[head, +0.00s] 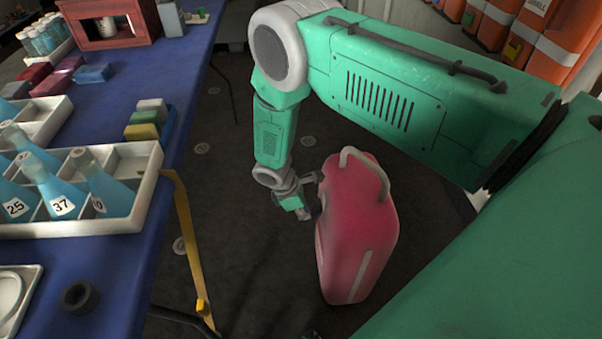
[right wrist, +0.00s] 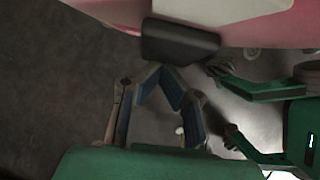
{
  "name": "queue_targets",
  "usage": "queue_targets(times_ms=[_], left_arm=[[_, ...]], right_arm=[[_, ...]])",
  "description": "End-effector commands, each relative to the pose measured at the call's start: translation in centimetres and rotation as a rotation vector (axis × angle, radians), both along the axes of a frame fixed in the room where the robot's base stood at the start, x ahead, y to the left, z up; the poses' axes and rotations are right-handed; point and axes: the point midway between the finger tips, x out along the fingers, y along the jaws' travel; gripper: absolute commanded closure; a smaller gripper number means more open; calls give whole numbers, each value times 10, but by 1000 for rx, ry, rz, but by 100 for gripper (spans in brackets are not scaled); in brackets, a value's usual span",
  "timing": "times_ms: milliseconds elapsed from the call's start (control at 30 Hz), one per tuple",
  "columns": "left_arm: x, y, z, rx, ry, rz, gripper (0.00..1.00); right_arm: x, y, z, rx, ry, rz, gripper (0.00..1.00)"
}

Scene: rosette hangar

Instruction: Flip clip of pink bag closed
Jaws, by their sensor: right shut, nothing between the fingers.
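The pink bag (head: 357,240) stands upright on the dark floor, right of the table, with a grey handle loop on top. In the right wrist view its pink side (right wrist: 265,32) fills the top edge. A dark clip (right wrist: 178,42) juts from that side toward my right gripper. In the head view my right gripper (head: 304,213) is low, just left of the bag. In the right wrist view my right gripper (right wrist: 160,70) has its fingertips together, empty, just below the clip. I cannot tell whether they touch it.
A blue table (head: 115,265) on the left holds a white tray (head: 140,225) of numbered flasks, coloured blocks and a dark ring (head: 78,296). A yellow strap (head: 190,235) hangs off its edge. Orange cases (head: 540,40) line the back right. The floor between table and bag is open.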

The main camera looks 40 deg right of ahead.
Motion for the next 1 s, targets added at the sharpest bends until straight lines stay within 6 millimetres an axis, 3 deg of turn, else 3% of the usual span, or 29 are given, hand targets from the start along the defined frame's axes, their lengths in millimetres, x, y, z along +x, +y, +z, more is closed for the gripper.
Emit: queue_targets(times_ms=[367, 733, 1000], left_arm=[[0, 0, 0, 0, 0, 0, 60], [0, 0, 13, 0, 0, 0, 60], [0, 0, 13, 0, 0, 0, 60]], right_arm=[[-1, -3, -3, 0, 0, 1, 100], [-1, -3, 12, 1, -1, 0, 100], [-1, -3, 13, 0, 0, 0, 100]])
